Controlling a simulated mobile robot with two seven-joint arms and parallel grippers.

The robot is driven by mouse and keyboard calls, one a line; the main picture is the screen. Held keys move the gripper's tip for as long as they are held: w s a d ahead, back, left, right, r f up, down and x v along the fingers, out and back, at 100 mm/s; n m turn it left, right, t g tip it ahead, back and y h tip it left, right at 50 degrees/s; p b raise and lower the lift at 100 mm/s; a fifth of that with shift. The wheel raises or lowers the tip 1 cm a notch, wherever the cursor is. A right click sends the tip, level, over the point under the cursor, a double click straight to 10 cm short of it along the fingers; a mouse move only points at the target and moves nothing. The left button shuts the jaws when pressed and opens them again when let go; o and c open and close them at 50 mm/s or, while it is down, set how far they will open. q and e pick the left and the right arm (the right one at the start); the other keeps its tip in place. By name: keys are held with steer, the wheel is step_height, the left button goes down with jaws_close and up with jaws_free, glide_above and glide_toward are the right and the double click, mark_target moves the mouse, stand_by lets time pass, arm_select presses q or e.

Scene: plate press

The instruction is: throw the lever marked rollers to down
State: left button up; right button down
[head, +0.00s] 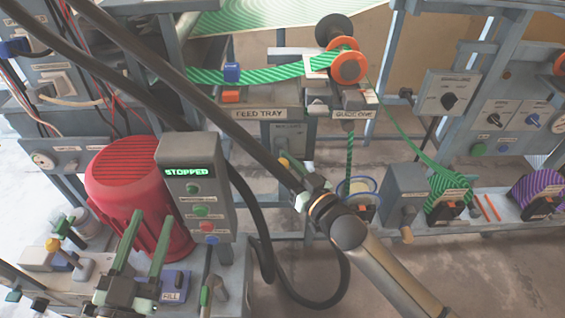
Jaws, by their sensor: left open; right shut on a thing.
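My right gripper (296,180) reaches in from the lower right to the middle of the head view, below the feed tray. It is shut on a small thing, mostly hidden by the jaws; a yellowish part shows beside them. Just behind is a grey box with a small label (289,134), its text too small to read. I cannot make out a plate reading rollers, so I cannot tell whether the held thing is that lever. My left gripper (152,220) is open and empty at the lower left, its two green fingers pointing up in front of the red motor (130,180).
A grey control box with a display reading STOPPED (186,172) stands beside the motor. Black cables hang near my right gripper. Small levers, one yellow-knobbed (52,245), stand at lower left. Green striped web (260,74) runs over orange-flanged rollers (348,67). Bare floor shows at right.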

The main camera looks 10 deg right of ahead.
steer(key=shift+s+a+f+b, duration=0.15)
steer(key=shift+s+f+b, duration=0.15)
steer(key=shift+f+b, duration=0.45)
arm_select(q)
steer(key=s+d+r+m+t+h+b, duration=0.1)
steer(key=s+r+m+t+h, duration=0.2)
steer(key=r, duration=0.4)
steer(key=s+r+m+h+b, duration=0.1)
steer(key=s+r+m+h, duration=0.3)
steer(key=r+h, duration=0.2)
arm_select(e)
steer(key=shift+s+f+n+t, duration=0.1)
steer(key=shift+f+n+t, duration=0.2)
steer(key=shift+t, duration=0.1)
steer(key=shift+s+f, duration=0.1)
steer(key=shift+f, duration=0.1)
step_height(320, 180, down, 8)
steer(key=n+t+y+b, duration=0.2)
steer(key=b, duration=0.5)
steer(key=shift+s+f, duration=0.15)
arm_select(q)
step_height(320, 180, down, 7)
steer(key=d+n, duration=0.1)
steer(key=shift+w+f, duration=0.15)
arm_select(e)
steer(key=c, duration=0.5)
jaws_free()
steer(key=shift+r, duration=0.3)
